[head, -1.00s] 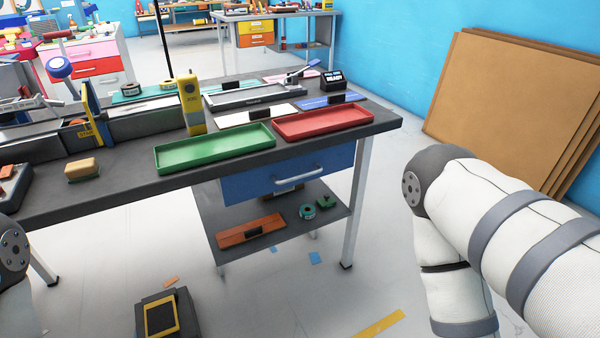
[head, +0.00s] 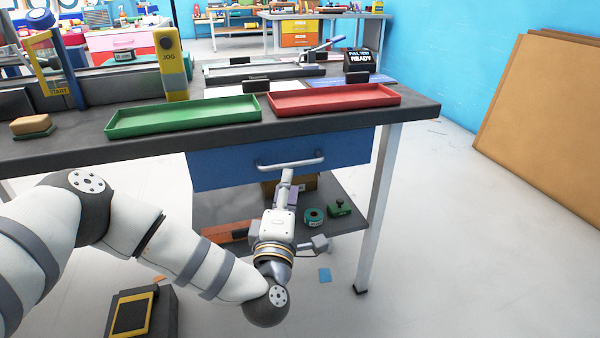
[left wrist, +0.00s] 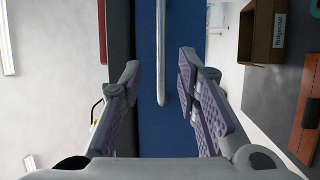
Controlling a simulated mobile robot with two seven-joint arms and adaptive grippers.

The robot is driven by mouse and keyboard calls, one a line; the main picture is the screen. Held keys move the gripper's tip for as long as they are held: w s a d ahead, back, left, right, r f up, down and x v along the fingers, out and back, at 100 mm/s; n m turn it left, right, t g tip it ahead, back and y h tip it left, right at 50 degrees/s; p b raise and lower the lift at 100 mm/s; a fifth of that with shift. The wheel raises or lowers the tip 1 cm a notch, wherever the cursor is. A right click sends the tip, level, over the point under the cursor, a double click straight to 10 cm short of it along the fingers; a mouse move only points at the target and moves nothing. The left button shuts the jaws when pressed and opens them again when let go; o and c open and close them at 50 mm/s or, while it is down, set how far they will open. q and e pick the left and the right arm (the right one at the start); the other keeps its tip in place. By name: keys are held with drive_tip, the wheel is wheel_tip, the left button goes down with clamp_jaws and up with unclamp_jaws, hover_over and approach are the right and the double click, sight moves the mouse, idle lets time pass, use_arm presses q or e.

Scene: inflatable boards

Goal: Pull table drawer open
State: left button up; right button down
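The blue drawer (head: 225,170) sits under the right part of the dark table top (head: 415,112) and looks shut. Its pale bar handle (head: 305,162) runs across its front. My left gripper (head: 287,178) reaches up from below to just in front of the handle. In the left wrist view, the left gripper (left wrist: 160,78) is open, with a finger on either side of the handle's line. The handle (left wrist: 160,35) lies between and ahead of the fingertips, and the fingers appear not closed on it. My right gripper is out of view.
A green tray (head: 185,115) and a red tray (head: 335,98) lie on the table above the drawer. A lower shelf (head: 345,215) holds a cardboard box (left wrist: 262,40) and small items. A table leg (head: 378,210) stands at right.

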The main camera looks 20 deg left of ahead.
sight(291, 166)
use_arm(q)
drive_tip(key=x, duration=0.6)
drive_tip(key=shift+d+f, duration=0.1)
clamp_jaws()
